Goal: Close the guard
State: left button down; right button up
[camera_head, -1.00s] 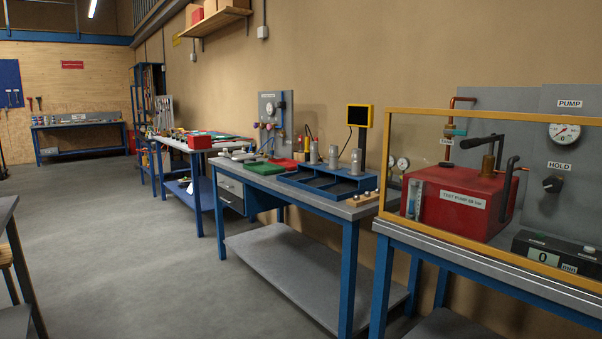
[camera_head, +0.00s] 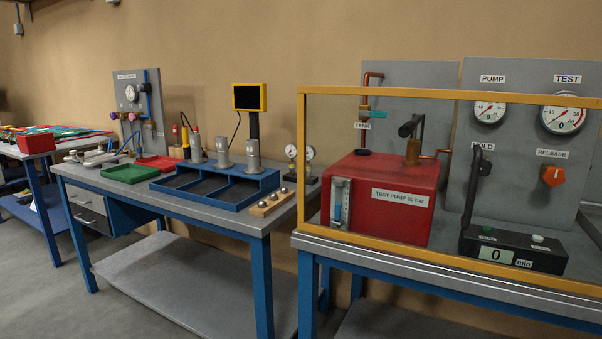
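The guard is a yellow-framed panel (camera_head: 302,170) at the right, upright along the front edge of the test bench (camera_head: 420,268). Its right end runs out of the picture. Behind its frame stand a red test pump (camera_head: 390,200) with a black handle, a black timer box (camera_head: 515,248) reading 0, and a grey panel with two gauges, a HOLD control and an orange RELEASE knob (camera_head: 552,176). I cannot tell whether the frame holds a clear pane. Neither of my grippers shows.
A second bench (camera_head: 200,205) to the left holds a blue rack (camera_head: 215,187), metal cylinders, green and red trays and a small screen. A further table with a red box (camera_head: 37,143) stands at the far left. Free floor shows at the lower left.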

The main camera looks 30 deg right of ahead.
aim_at(569, 284)
jog(key=z, duration=0.8)
jog(key=i, duration=0.85)
jog(key=z, duration=0.95)
